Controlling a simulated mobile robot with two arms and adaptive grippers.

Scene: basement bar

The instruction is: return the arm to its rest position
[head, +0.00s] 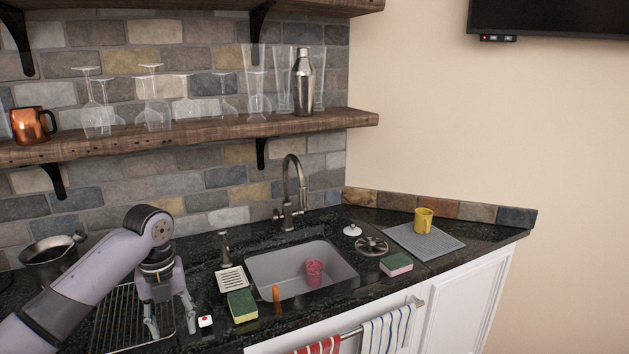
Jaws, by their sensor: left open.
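My left gripper (172,328) is open and points down over the wire drying rack (122,318) at the left of the counter. Nothing shows between its fingers. My left arm comes in from the lower left and bends down at the wrist. My right gripper is not in view.
A yellow-green sponge (242,306), a small white-and-red item (205,321) and an orange item (276,298) lie near the gripper. The sink (335,262) holds a pink cup (313,272). A metal pot (48,258) stands behind my arm. A wooden shelf (200,133) with glasses hangs above.

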